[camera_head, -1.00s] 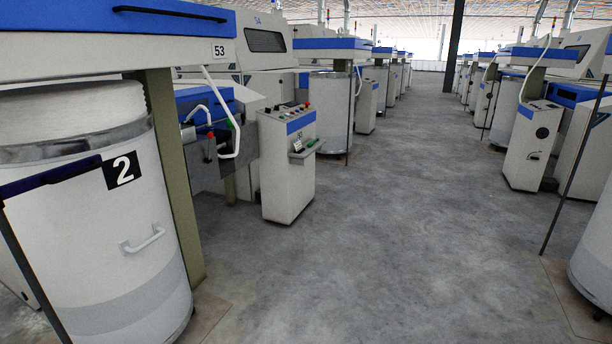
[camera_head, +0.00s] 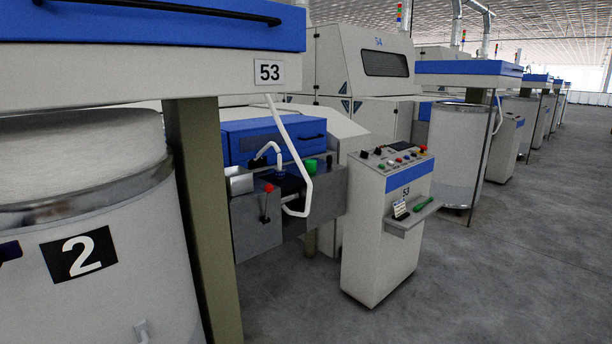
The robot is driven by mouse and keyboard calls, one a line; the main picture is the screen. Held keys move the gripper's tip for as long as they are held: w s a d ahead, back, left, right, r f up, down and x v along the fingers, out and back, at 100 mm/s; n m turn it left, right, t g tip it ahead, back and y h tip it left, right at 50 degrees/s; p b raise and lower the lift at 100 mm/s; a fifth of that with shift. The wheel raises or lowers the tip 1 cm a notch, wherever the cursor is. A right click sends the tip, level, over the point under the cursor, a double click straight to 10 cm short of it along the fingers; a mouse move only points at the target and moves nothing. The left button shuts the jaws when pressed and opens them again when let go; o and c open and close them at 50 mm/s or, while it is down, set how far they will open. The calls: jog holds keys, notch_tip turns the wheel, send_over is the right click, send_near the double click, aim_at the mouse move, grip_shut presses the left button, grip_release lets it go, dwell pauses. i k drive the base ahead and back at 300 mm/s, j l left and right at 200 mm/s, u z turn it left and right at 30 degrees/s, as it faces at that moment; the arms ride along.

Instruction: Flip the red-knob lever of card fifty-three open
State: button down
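Whether this position is open or shut I cannot tell. A green knob or cap (camera_head: 311,165) sits to its right, and a white bent tube (camera_head: 291,160) hangs down between the two. My gripper is not in view.
A can marked 2 (camera_head: 100,255) and an olive post (camera_head: 203,220) stand at the left, close to me. The control console marked 53 (camera_head: 385,230) stands right of the lever, with a small shelf (camera_head: 414,216). Open grey floor (camera_head: 500,290) lies at the right.

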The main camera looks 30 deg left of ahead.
aim_at(269, 189)
jog(key=i, duration=0.9)
jog(key=i+l+u, duration=0.15)
jog(key=i, duration=0.75)
jog(key=i+l+u, duration=0.15)
jog(key=i+u, duration=0.25)
jog(key=i+l+u, duration=0.4)
jog(key=i, duration=0.2)
jog(key=i+l+u, duration=0.4)
jog(key=i, duration=0.1)
